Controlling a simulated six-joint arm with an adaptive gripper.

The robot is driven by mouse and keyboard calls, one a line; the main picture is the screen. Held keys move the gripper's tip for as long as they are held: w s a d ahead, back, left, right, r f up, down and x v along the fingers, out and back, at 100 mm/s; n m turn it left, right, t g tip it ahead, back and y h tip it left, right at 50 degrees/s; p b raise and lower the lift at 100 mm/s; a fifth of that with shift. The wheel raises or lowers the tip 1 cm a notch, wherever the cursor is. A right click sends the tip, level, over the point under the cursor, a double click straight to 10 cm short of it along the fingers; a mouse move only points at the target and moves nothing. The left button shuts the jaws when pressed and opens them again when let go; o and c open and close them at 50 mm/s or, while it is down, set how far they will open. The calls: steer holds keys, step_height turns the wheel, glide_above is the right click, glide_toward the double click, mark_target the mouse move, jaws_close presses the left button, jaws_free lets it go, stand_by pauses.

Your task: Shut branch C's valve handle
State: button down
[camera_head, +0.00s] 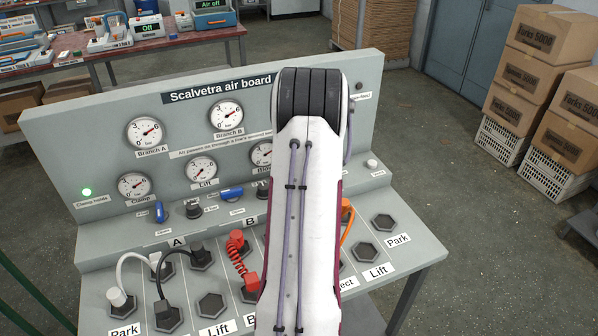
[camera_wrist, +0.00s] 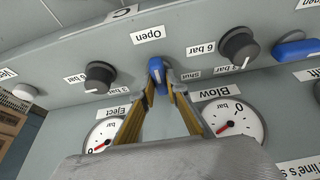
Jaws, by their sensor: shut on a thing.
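Branch C's blue valve handle (camera_wrist: 161,86) shows in the wrist view on the grey board, below the C label (camera_wrist: 122,13) and the Open label (camera_wrist: 148,35). The Shut label (camera_wrist: 197,73) is to its right. The handle's visible end points toward the Open label, not sideways at the Shut label. My gripper (camera_wrist: 161,76) is shut on the handle, one finger on each side, and hides part of it. In the head view my white arm covers this handle and my gripper.
Dark pressure knobs stand left (camera_wrist: 99,75) and right (camera_wrist: 238,46) of the handle. Another blue handle (camera_wrist: 297,49) is farther right. Eject and Blow gauges (camera_wrist: 229,120) lie below. In the head view, hoses including a red coiled one (camera_head: 240,262) are plugged into the board's ledge.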

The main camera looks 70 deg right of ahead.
steer(key=shift+m, duration=0.7)
steer(key=shift+w+m+g+h, duration=0.15)
steer(key=shift+m+g+h, duration=0.4)
steer(key=shift+m, duration=0.85)
steer(key=shift+w+a+m+g, duration=0.1)
steer(key=shift+m+g, duration=0.75)
steer(key=shift+m, duration=0.95)
steer(key=shift+w+m+g, duration=0.1)
steer(key=shift+m+g, duration=0.8)
steer(key=shift+m, duration=1.4)
steer(key=shift+m+g+y, duration=0.35)
steer(key=shift+m+g, duration=0.05)
steer(key=shift+m, duration=0.7)
steer(key=c, duration=2)
jaws_free()
